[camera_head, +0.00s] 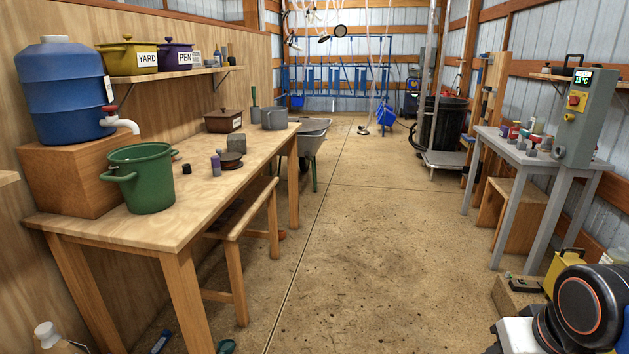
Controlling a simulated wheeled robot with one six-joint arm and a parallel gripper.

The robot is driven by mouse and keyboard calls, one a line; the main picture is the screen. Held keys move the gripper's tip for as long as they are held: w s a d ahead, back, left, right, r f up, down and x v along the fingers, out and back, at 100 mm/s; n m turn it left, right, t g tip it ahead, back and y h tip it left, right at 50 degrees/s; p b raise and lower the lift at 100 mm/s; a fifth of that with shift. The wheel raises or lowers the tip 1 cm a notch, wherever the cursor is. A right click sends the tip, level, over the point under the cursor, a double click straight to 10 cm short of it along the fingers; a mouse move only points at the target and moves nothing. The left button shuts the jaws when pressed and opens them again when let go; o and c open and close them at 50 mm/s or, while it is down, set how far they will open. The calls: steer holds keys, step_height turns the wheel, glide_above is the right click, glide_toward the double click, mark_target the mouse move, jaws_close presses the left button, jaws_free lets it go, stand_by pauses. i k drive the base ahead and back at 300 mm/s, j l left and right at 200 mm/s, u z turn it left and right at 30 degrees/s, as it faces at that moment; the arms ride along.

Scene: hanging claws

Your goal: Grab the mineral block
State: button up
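A small grey block (236,142), which looks like the mineral block, sits on the long wooden workbench (85,228) at the left. It stands behind a dark round disc-like item (230,160) and in front of a brown lidded box (223,121). Its top and front face show. My gripper is not in view. Only a black and white part of my arm, with an orange ring, shows at the bottom right, well apart from the workbench.
A green pot (143,180), a purple bottle (216,166) and a blue water barrel (66,88) are on or above the bench. A grey table (545,165) stands right. The central floor is clear.

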mark_target(236, 143)
steer(key=i+l+u, duration=0.2)
steer(key=i, duration=1.45)
steer(key=j, duration=0.1)
